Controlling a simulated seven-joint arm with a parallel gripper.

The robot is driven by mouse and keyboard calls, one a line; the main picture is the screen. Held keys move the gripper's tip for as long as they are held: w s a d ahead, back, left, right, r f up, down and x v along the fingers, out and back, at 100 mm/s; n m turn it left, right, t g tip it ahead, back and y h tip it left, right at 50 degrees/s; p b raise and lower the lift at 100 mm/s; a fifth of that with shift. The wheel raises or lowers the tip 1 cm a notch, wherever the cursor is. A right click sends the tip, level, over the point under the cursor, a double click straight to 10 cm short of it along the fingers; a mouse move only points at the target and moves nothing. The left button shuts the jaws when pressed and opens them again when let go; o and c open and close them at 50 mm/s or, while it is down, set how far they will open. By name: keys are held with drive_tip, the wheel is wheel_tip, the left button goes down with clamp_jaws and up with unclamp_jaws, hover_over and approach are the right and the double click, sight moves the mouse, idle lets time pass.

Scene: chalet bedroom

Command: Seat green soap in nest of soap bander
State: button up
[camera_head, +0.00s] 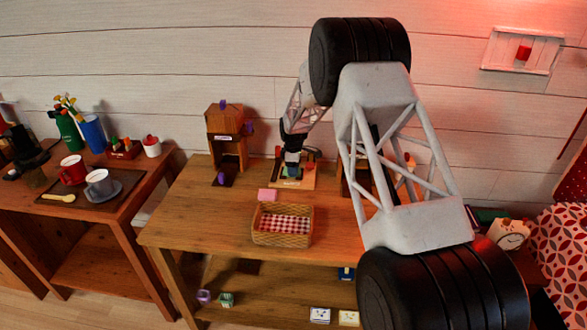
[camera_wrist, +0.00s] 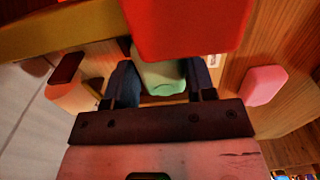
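The green soap (camera_wrist: 160,78) sits between the two dark fingers of my gripper (camera_wrist: 161,88) in the wrist view, with both fingers against its sides. The soap bander (camera_head: 301,182) is a wooden stand on the table in the head view. My gripper (camera_head: 292,168) is low over the bander there, and the soap is small and mostly covered. A red block (camera_wrist: 187,25) looms in front of the soap in the wrist view and hides part of it. The nest is hidden, so I cannot tell whether the soap touches it.
A pink soap (camera_head: 267,195) lies on the table (camera_head: 205,225) left of the bander, behind a wicker basket with checked cloth (camera_head: 283,239). A wooden tower-like stand (camera_head: 225,127) is at the left. My arm covers the table's right side. The front left of the table is clear.

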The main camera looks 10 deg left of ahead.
drive_tip(key=o, duration=0.4)
drive_tip(key=shift+s+f, duration=0.2)
drive_tip(key=shift+f, duration=0.5)
drive_tip(key=shift+s+f, duration=0.25)
drive_tip(key=shift+f, duration=0.05)
drive_tip(key=shift+r, duration=0.35)
drive_tip(key=shift+c, duration=0.4)
drive_tip(key=shift+o, duration=0.5)
wheel_tip(320, 180, up, 14)
drive_tip(key=shift+w+f, duration=0.25)
drive_tip(key=shift+w, duration=0.1)
drive_tip(key=shift+r, duration=0.1)
